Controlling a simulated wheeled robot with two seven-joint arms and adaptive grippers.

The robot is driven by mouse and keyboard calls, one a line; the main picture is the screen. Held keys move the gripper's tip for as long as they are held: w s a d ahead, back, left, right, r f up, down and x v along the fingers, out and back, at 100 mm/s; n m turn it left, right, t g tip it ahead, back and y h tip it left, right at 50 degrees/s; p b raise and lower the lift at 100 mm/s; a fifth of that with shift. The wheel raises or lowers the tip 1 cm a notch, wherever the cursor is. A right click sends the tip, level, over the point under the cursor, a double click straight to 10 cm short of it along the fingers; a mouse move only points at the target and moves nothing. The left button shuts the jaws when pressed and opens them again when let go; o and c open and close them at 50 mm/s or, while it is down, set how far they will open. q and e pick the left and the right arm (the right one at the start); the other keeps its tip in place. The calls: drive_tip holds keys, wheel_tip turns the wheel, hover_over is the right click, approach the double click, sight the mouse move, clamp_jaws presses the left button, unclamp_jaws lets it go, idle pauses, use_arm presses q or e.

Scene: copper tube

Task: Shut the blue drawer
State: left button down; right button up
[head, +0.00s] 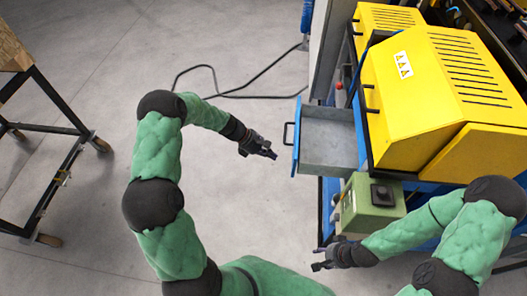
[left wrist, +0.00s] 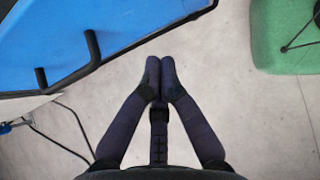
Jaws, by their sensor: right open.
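The blue drawer (head: 297,138) is pulled open from the workbench, with its grey inside (head: 328,137) showing empty. Its black handle (head: 287,134) is on the blue front, which faces left. In the left wrist view the blue drawer front (left wrist: 70,35) fills the upper left, with the handle (left wrist: 92,48) on it. My left gripper (head: 272,155) is just left of the drawer front, below the handle in the picture, and looks apart from it. Its fingertips (left wrist: 160,75) are together with nothing between them. My right gripper (head: 318,266) is open, below the green box.
A yellow machine (head: 430,90) stands on the blue bench right of the drawer. A green box (head: 368,205) with a black knob is just below the drawer. A black cable (head: 235,95) lies on the floor. A wooden-topped stand (head: 15,55) is at far left. Open floor lies between.

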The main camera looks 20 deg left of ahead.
use_arm(q)
drive_tip(key=d, duration=0.1)
drive_tip(key=w+d+b, duration=0.1)
drive_tip(key=d, duration=0.1)
drive_tip(key=d+f, duration=0.1)
drive_tip(key=d, duration=0.1)
drive_tip(key=shift+w+f+b, duration=0.1)
drive_tip(key=shift+w+b, duration=0.15)
drive_tip(key=shift+b, duration=0.1)
drive_tip(key=shift+d, duration=0.15)
drive_tip(key=p, duration=0.3)
hover_over(343, 164)
drive_tip(key=s, duration=0.4)
drive_tip(key=shift+a, duration=0.2)
